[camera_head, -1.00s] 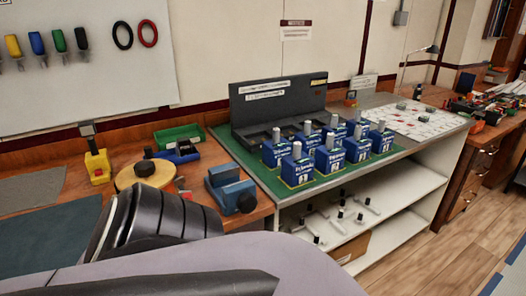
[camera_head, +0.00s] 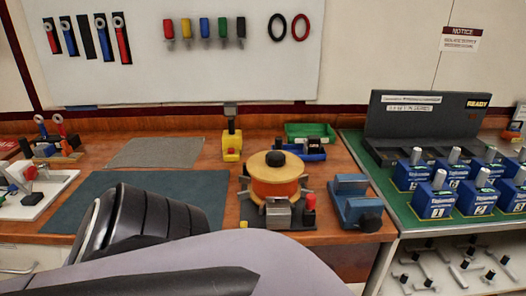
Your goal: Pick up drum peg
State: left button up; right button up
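An orange drum (camera_head: 274,185) with a wooden disc top and a black knob (camera_head: 275,159) stands on a dark base on the wooden bench, right of the middle. A red-topped peg (camera_head: 309,203) stands upright at the front right of this base, beside a grey metal block (camera_head: 278,213). A small yellow piece (camera_head: 243,225) is at the base's front left. I cannot tell for certain which of these is the drum peg. Neither of my grippers is in view. A black and lavender part of my arm fills the lower left and hides part of the bench.
A blue vise (camera_head: 352,198) stands close right of the drum. A yellow block (camera_head: 231,147) and a green tray (camera_head: 309,132) are behind it. Blue breakers (camera_head: 435,199) stand on the green mat at right. The dark mat (camera_head: 190,190) at left is clear.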

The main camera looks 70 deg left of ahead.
aim_at(311, 198)
jog(key=u, duration=1.75)
